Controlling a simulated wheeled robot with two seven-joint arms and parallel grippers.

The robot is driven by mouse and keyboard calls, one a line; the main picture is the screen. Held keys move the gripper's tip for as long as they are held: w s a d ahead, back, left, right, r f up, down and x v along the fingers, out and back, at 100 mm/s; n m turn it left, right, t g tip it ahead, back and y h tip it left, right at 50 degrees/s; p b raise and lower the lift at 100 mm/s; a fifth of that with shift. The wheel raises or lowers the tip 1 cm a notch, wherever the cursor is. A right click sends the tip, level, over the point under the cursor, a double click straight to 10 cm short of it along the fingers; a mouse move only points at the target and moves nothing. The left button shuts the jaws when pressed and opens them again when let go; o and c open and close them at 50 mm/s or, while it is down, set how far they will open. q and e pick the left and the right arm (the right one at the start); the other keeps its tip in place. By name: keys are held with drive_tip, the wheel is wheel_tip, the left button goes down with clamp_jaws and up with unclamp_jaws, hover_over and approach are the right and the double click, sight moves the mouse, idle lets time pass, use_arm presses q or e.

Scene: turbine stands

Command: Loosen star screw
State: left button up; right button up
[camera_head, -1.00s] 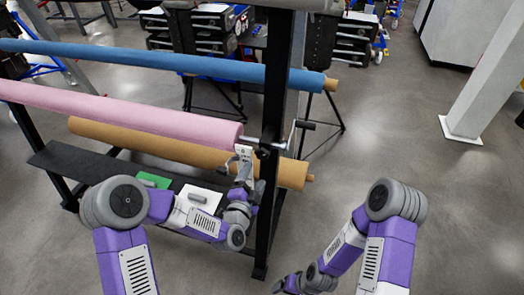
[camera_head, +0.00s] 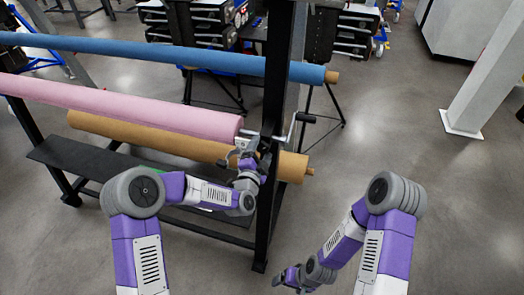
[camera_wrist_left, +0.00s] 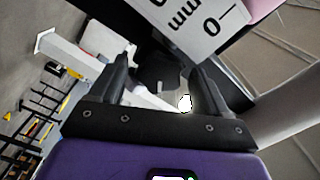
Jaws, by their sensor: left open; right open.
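My left gripper (camera_head: 256,152) is at the rack's black upright, by the end of the pink roll (camera_head: 150,110). In the left wrist view the left gripper (camera_wrist_left: 163,75) is open. A dark, lobed shape, seemingly the star screw (camera_wrist_left: 158,66), shows between and beyond its fingers; I cannot tell whether they touch it. In the head view the screw is hidden or too small to make out. My right gripper (camera_head: 288,279) is open, low at the bottom, away from the rack.
A white scale plate (camera_wrist_left: 195,25) with "0" and "mm" markings is close to the left fingers. A crank handle (camera_head: 305,117) sticks out right of the upright (camera_head: 273,90). Blue (camera_head: 180,55) and brown (camera_head: 160,143) rolls lie above and below the pink one.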

idle(0.3)
use_arm(q)
drive_tip(key=shift+b, duration=0.45)
drive_tip(key=c, duration=1.1)
drive_tip(key=shift+c, duration=0.4)
drive_tip(key=shift+b, duration=0.55)
